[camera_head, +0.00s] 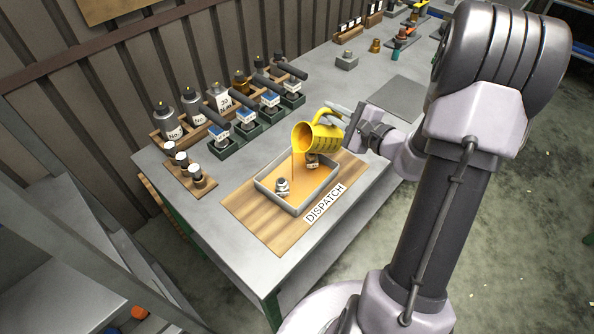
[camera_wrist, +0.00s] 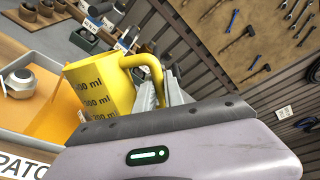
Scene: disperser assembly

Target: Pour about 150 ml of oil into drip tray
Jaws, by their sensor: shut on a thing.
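A yellow measuring jug (camera_head: 318,138) is tipped toward the left above the drip tray in the head view. My gripper (camera_head: 345,118) is shut on the jug's handle. A thin stream of oil seems to fall from its mouth into the tray. The grey drip tray (camera_head: 262,187) lies on a wooden board and holds orange-brown oil (camera_head: 284,176). A metal fitting (camera_head: 283,187) stands in the tray, and another small part is near the jug. In the wrist view the jug (camera_wrist: 100,90) shows ml marks on its side; the oil level inside cannot be read.
The wooden board (camera_head: 246,216) carries a DISPATCH label (camera_head: 325,203). Bottles (camera_head: 190,106) stand in a rack behind, with several black-handled tools (camera_head: 245,130) in green stands before them. Small capped bottles (camera_head: 182,160) stand at the left. The bench right of the jug has a clear grey plate (camera_head: 398,95).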

